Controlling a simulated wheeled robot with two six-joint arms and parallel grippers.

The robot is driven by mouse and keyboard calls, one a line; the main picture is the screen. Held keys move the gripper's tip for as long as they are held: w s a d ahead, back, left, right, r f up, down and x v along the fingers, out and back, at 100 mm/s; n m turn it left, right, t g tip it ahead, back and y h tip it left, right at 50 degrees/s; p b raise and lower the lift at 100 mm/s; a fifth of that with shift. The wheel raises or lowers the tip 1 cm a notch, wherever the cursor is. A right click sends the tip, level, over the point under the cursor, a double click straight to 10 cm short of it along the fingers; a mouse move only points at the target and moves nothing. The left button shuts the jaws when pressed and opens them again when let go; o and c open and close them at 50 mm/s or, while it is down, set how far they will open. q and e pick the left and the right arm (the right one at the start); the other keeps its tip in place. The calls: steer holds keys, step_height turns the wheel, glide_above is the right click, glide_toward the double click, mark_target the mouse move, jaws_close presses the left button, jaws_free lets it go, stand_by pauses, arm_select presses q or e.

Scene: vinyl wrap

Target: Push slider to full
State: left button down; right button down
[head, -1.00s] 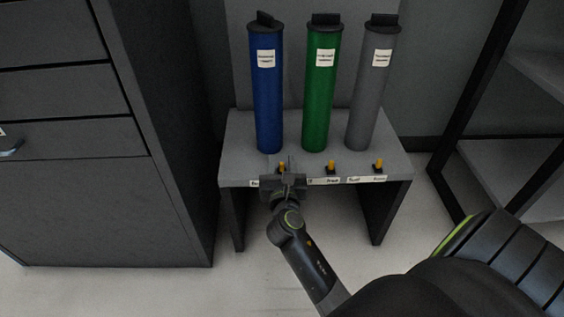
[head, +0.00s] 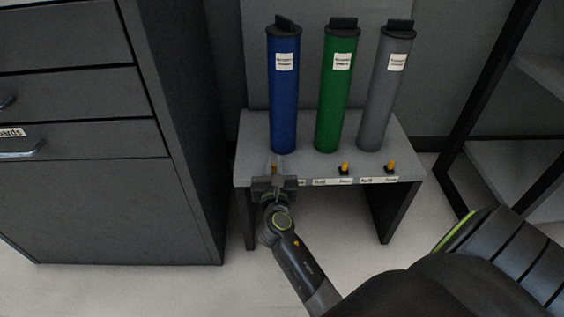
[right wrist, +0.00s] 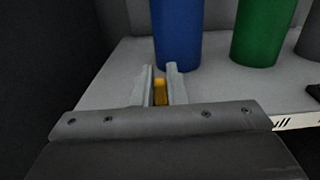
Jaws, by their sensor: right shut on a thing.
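A small yellow slider knob (head: 274,168) stands at the left end of the grey stand's front edge, below the blue tube (head: 283,95). My right gripper (head: 276,170) reaches it from the front. In the right wrist view the yellow knob (right wrist: 160,92) sits between the two pale fingers of my right gripper (right wrist: 160,84), which are shut on it. The gripper hides the slider's base and most of its label. Two other yellow sliders, middle (head: 345,167) and right (head: 390,167), stand on the same edge. My left gripper is not in view.
A green tube (head: 337,95) and a grey tube (head: 388,95) stand upright on the grey stand (head: 412,160). A dark drawer cabinet (head: 95,205) is close on the left. A black-framed shelf (head: 500,185) stands on the right.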

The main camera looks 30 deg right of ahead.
steer(key=shift+w+a, duration=0.15)
steer(key=shift+a, duration=0.05)
steer(key=c, duration=1.4)
jaws_free()
steer(key=shift+w+a, duration=0.1)
steer(key=shift+a, duration=0.05)
steer(key=shift+c, duration=0.2)
